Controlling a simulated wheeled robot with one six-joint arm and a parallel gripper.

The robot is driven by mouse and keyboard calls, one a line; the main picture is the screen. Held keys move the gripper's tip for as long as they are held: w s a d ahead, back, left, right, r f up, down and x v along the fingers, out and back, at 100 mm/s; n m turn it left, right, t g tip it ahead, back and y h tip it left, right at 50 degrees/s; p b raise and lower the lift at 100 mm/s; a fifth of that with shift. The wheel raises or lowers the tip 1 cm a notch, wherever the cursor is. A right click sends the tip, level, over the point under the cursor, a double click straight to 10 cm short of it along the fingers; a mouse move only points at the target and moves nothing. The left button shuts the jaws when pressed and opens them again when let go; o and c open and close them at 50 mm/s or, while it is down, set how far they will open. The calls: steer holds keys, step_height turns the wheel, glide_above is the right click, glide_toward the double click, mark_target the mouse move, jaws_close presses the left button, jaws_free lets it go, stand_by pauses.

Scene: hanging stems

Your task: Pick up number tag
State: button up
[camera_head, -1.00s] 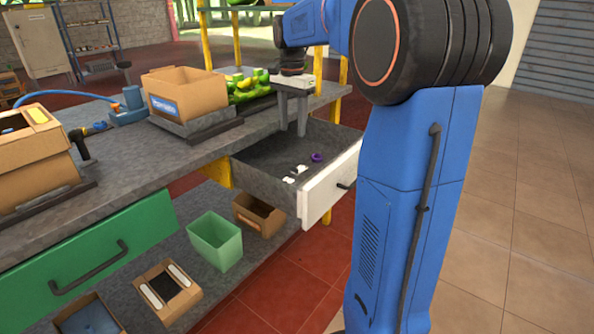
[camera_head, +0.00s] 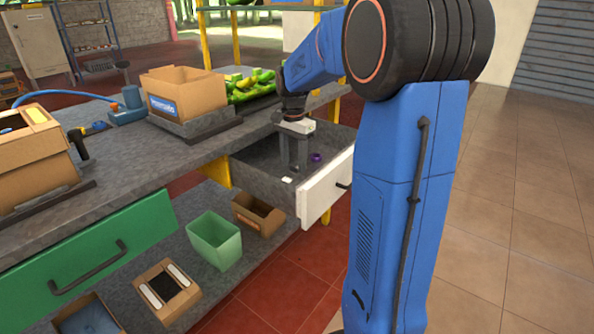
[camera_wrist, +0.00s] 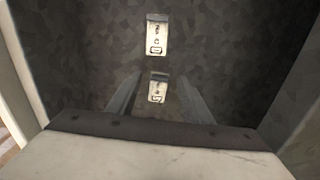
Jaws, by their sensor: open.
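Two small white number tags with dark print lie on the floor of the open drawer (camera_head: 328,192). In the wrist view, one number tag (camera_wrist: 157,90) lies between the fingers and the other number tag (camera_wrist: 156,36) lies farther up the picture. My gripper (camera_wrist: 159,80) is open and points down into the drawer, its fingers either side of the nearer tag. Contact with the tag cannot be told. In the head view my gripper (camera_head: 294,168) is inside the drawer; one white tag (camera_head: 287,180) shows beside it, and the other is hidden.
A purple ring-like thing (camera_head: 316,157) lies in the drawer right of my gripper. The workbench holds a cardboard box (camera_head: 185,92) and a tray of green and yellow produce (camera_head: 250,85). A green bin (camera_head: 215,240) stands below.

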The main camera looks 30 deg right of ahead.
steer(key=shift+f, duration=0.7)
steer(key=shift+c, duration=0.7)
steer(key=c, duration=0.9)
steer(key=shift+c, duration=0.2)
